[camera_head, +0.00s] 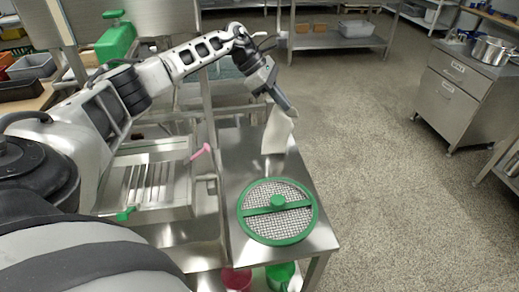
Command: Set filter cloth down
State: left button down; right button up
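A pale, off-white filter cloth (277,131) hangs from my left gripper (287,108) above the far part of the steel side table (232,160). The gripper is shut on the cloth's upper edge. The cloth hangs roughly upright; I cannot tell whether its lower edge touches the table. A round green-rimmed mesh screen (297,226) with a green crossbar and knob lies on the near part of the same table. My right gripper is not in view.
A steel machine tray with a slotted plate (150,183) and a pink handle (201,151) adjoins the table on the left. A red bucket (236,279) and a green bucket (281,275) stand below. Open floor lies right; a steel cabinet (460,90) stands farther off.

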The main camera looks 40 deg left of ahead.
pick_arm(q)
jog(key=s+a+f, duration=0.3)
jog(key=a+f, duration=0.1)
jog(key=s+a+f, duration=0.4)
jog(key=a, duration=0.1)
jog(key=s+a+f, duration=0.4)
jog(key=f, duration=0.1)
jog(key=shift+a, duration=0.3)
jog(key=c, duration=1.2)
grip_release()
